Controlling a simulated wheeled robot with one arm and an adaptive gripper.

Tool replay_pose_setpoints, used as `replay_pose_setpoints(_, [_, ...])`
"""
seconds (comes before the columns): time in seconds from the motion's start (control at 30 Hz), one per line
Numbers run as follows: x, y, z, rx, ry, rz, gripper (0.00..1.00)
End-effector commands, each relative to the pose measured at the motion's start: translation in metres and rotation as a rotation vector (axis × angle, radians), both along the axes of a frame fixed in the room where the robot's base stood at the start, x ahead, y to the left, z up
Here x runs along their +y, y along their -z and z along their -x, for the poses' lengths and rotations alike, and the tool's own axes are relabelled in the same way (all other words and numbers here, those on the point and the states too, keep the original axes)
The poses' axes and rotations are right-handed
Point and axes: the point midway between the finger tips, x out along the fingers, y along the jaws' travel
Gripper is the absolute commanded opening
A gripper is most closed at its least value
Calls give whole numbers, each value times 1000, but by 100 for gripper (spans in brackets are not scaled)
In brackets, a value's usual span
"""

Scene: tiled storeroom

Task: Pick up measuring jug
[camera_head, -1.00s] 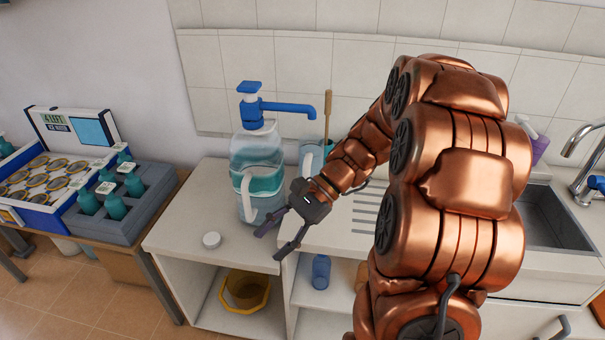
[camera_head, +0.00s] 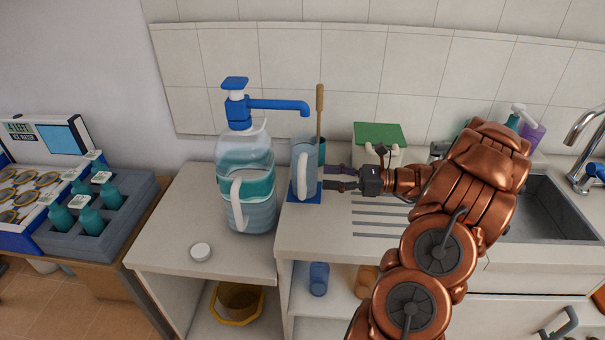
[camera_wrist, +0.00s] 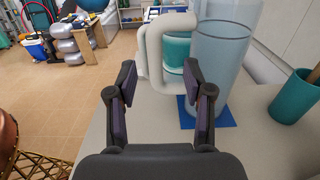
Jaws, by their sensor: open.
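The measuring jug (camera_head: 306,168) is a clear bluish vessel with a pale handle, upright on a blue mat (camera_head: 297,198) on the counter, under the spout of the blue pump. In the wrist view the jug (camera_wrist: 226,62) stands ahead and right of centre, its pale handle (camera_wrist: 153,55) toward the left. My gripper (camera_head: 327,178) is open and empty just right of the jug in the head view. In the wrist view my gripper (camera_wrist: 163,98) has its two fingers spread, with the handle ahead between and beyond the tips. I cannot tell whether a finger touches the jug.
A large water bottle (camera_head: 247,178) with a blue pump (camera_head: 272,104) stands left of the jug. A teal cup (camera_wrist: 295,98) is close on the right in the wrist view. A white cap (camera_head: 200,251) lies at the front left.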

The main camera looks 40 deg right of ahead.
Motion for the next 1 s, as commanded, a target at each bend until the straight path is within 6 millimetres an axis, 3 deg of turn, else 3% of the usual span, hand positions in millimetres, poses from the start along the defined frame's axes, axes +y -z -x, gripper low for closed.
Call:
replay_pose_setpoints(0.6, [60, 4, -41, 2, -15, -1, 51])
replay_pose_setpoints(0.93, [63, 5, -46, 1, -10, 1, 51])
replay_pose_setpoints(1.0, [63, 5, -46, 1, -10, 1, 46])
